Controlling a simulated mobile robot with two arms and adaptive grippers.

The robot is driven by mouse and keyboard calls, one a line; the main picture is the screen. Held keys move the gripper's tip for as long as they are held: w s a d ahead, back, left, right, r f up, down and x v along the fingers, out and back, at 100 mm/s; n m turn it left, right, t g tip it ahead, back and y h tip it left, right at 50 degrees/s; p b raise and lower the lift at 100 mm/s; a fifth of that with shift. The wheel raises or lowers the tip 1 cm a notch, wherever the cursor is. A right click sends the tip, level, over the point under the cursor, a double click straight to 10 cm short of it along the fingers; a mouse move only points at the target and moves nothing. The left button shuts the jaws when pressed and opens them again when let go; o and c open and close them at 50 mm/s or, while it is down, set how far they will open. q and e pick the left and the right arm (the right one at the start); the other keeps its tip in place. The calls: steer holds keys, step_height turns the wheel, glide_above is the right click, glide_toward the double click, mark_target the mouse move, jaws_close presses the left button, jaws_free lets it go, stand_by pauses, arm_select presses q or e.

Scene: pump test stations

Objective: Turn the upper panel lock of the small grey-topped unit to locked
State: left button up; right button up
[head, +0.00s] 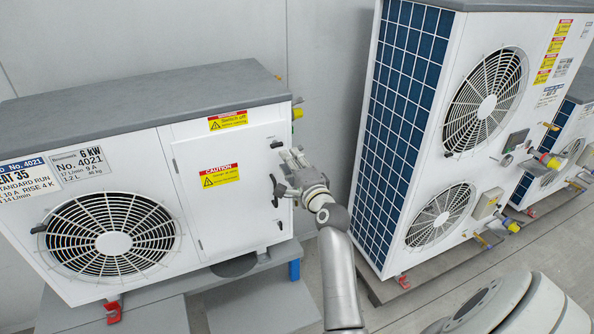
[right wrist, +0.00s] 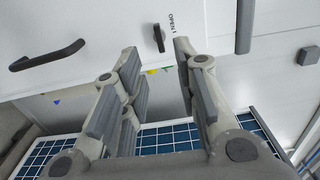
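The small grey-topped unit (head: 160,95) stands at the left of the head view, its white front panel (head: 215,215) closed. In the right wrist view, the upper panel lock (right wrist: 158,38) is a small black lever on the white panel, beside a printed OPEN mark (right wrist: 172,22). My right gripper (head: 284,172) is at the panel's right edge, and its fingers are spread and empty. In the right wrist view, the lock shows beyond the gap between the fingertips (right wrist: 157,55), apparently apart from them. My left gripper is not in view.
A black panel handle (right wrist: 47,55) is near the gripper on the same panel. A tall unit with blue fins (head: 400,120) stands to the right, across a narrow gap. A yellow-ended pipe fitting (head: 298,113) sticks out from the small unit's right side.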

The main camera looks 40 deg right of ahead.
steer(key=shift+v, duration=2.05)
steer(key=a+f+n+g+y+b, duration=0.1)
steer(key=a+f+n+g+y, duration=0.2)
steer(key=f, duration=1)
steer(key=a+f+n+g+b, duration=0.1)
steer(key=a+f+n, duration=0.3)
steer(key=f, duration=0.9)
steer(key=s+a+f+n+g+y+b, duration=0.1)
steer(key=s+a+f+n+g, duration=0.2)
steer(key=f, duration=0.4)
steer(key=s+a+f+n, duration=0.1)
steer(key=s+a+f, duration=0.1)
steer(key=s+f, duration=0.4)
steer(key=s+a+f+n+g+y+b, duration=0.1)
steer(key=s+a+f+n+g, duration=0.2)
steer(key=f, duration=0.5)
steer(key=s+a+f+n+g+b, duration=0.1)
steer(key=s+a+f+n+g, duration=0.15)
steer(key=s+f, duration=1.15)
steer(key=s+f+n+g+b, duration=0.1)
steer(key=s+f+n+g, duration=0.1)
steer(key=s, duration=1)
steer(key=s+f+n+g, duration=0.2)
steer(key=s+f+n, duration=0.3)
steer(key=s, duration=0.6)
steer(key=shift+s+d+h+b, duration=0.2)
steer(key=shift+s+h+b, duration=0.1)
steer(key=shift+s+b, duration=0.1)
